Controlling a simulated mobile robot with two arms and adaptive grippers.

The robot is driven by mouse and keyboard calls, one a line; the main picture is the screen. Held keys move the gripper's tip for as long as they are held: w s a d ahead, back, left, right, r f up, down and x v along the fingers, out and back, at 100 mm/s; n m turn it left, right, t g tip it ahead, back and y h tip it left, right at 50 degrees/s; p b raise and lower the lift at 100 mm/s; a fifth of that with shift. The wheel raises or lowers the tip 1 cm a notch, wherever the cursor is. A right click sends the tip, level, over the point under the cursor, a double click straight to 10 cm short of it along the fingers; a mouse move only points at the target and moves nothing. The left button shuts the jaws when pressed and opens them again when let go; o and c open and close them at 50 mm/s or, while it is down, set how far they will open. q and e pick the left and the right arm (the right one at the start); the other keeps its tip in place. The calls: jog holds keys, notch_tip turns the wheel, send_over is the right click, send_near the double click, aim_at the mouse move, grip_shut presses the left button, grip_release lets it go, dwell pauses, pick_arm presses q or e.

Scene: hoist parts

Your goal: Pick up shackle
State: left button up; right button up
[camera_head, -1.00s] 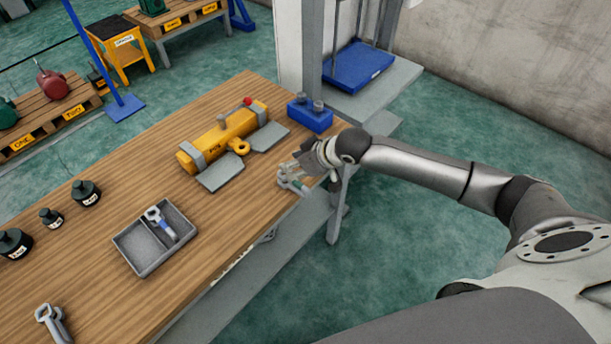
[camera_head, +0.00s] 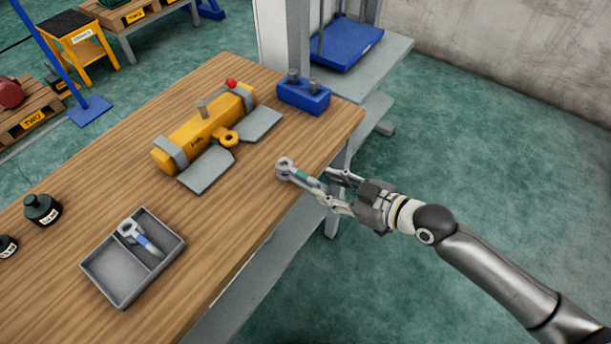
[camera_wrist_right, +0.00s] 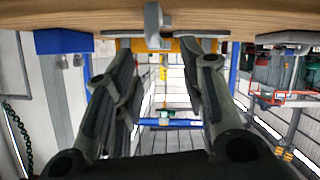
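A grey shackle with a green band (camera_head: 302,176) lies at the right edge of the wooden table. My right gripper (camera_head: 333,188) is at its near end, just off the table edge, with its fingers pointing at it. In the right wrist view the fingers (camera_wrist_right: 163,55) are wide apart, and a grey piece, seemingly the shackle (camera_wrist_right: 154,25), shows between them without clear contact. A second shackle with a blue band (camera_head: 140,238) lies in a grey tray (camera_head: 104,285). My left gripper is not in view.
A yellow hoist body (camera_head: 203,128) with grey plates lies further back on the table (camera_head: 235,230). A blue block with pins (camera_head: 304,95) stands at the back right corner. Dark weights (camera_head: 42,210) stand at the left. The table between tray and green-banded shackle is clear.

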aim_at(305, 175)
jog(key=x, duration=0.3)
jog(key=shift+w+a, duration=0.15)
jog(key=shift+w+a+f, duration=0.15)
jog(key=shift+w+a, duration=0.05)
jog(key=shift+a, duration=0.05)
jog(key=shift+w+a+p, duration=0.25)
jog(key=shift+w+p, duration=0.05)
jog(key=shift+p, duration=0.15)
jog(key=x, duration=0.3)
jog(key=shift+w+d+p, duration=0.1)
jog(key=shift+w+p, duration=0.1)
jog(key=shift+p, duration=0.2)
jog(key=shift+w+a+f, duration=0.25)
jog(key=shift+a, duration=0.1)
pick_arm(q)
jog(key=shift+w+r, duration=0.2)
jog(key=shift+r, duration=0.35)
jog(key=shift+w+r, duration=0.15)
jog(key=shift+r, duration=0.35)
pick_arm(e)
jog(key=shift+c, duration=0.2)
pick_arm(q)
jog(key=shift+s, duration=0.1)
pick_arm(e)
grip_shut()
